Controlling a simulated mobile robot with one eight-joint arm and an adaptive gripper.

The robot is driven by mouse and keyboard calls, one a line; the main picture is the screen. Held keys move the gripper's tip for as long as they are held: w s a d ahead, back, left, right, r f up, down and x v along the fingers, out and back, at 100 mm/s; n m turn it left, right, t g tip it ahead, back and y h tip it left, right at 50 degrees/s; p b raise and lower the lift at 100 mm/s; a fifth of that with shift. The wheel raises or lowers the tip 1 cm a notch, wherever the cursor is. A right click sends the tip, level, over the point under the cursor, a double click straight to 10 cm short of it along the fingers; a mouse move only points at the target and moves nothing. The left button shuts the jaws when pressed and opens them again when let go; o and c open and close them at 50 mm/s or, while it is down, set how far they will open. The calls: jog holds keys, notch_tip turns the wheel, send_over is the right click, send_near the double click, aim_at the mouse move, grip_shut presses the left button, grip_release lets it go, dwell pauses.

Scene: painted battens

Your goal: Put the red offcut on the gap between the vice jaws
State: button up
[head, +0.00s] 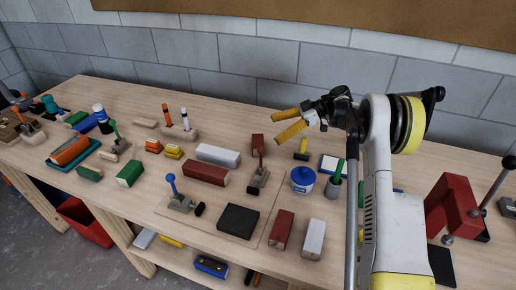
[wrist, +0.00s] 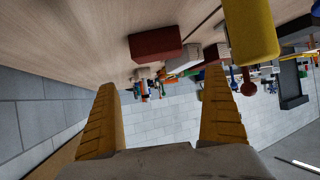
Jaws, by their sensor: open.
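Several dark red blocks lie on the bench, and I cannot tell for sure which is the red offcut. A short one (head: 257,142) lies near the back, left of my gripper, a long one (head: 206,173) lies mid-bench, and another (head: 282,228) lies near the front. A red block (wrist: 155,43) also shows in the wrist view, apart from the fingers. The red vice (head: 455,207) stands at the right; the gap between its jaws is not clearly visible. My gripper (head: 276,126) is open and empty above the back of the bench; its yellow fingers show in the wrist view (wrist: 160,86).
A toggle clamp (head: 258,178) and a black pad (head: 238,220) sit mid-bench. A tiled wall stands behind.

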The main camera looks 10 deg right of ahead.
aim_at(263, 141)
notch_tip(263, 141, down, 4)
jog(key=shift+a+r+b, duration=0.15)
jog(key=shift+b, duration=0.3)
jog(key=shift+w+a, duration=0.15)
jog(key=shift+a, duration=0.5)
jog(key=b+x, duration=0.2)
jog(key=x, duration=0.4)
jog(key=shift+d, duration=0.15)
jog(key=c, duration=1.3)
